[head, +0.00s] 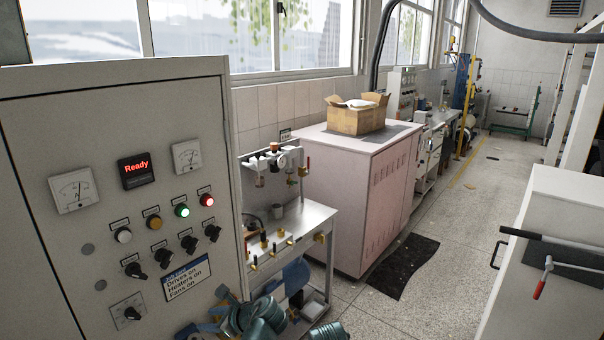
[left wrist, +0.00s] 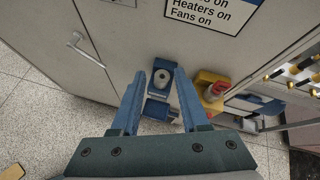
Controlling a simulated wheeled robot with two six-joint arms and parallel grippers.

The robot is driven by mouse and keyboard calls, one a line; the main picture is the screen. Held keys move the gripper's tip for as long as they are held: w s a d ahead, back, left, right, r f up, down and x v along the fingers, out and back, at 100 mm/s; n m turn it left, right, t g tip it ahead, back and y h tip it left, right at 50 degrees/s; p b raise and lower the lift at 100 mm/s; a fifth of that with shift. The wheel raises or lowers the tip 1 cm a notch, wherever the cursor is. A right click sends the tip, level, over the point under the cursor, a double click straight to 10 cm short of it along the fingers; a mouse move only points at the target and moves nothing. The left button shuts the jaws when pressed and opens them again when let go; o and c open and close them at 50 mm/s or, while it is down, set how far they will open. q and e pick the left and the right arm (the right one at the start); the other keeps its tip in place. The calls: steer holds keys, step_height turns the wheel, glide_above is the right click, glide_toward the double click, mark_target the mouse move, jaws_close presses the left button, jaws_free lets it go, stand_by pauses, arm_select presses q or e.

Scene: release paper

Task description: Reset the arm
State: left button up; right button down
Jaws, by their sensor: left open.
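My left gripper (head: 214,312) is low in the head view, in front of the lower part of the grey control cabinet (head: 100,240). In the left wrist view my left gripper (left wrist: 160,72) has its two blue fingers spread apart, with nothing held between them. Beyond the fingertips is a blue socket-like fitting (left wrist: 163,82) on the cabinet front; I cannot tell how far away it is. My teal arm links show at the bottom of the head view. My right gripper is not in view.
A red and yellow switch (left wrist: 212,90) is right of the fingers. A metal bench (head: 305,222) with valves stands right of the cabinet. Beyond it, a pink-sided cabinet (head: 350,200) carries an open cardboard box (head: 356,122). The aisle floor (head: 450,220) is mostly clear.

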arm_select(q)
steer(key=s+d+f+n+g+h, duration=0.25)
steer(key=s+f+n+h, duration=0.2)
steer(key=f+n, duration=0.4)
steer(key=s+d+f+n+g+h, duration=0.1)
steer(key=s+d+n, duration=0.3)
steer(key=d, duration=0.4)
steer(key=s+d+n+g+h, duration=0.2)
steer(key=s+d+n+h, duration=0.1)
steer(key=s+d, duration=0.3)
steer(key=shift+s+d+f+n, duration=0.2)
steer(key=shift+d+f+n, duration=0.15)
steer(key=shift+d+n, duration=0.65)
steer(key=shift+d+h, duration=0.15)
steer(key=shift+h, duration=0.1)
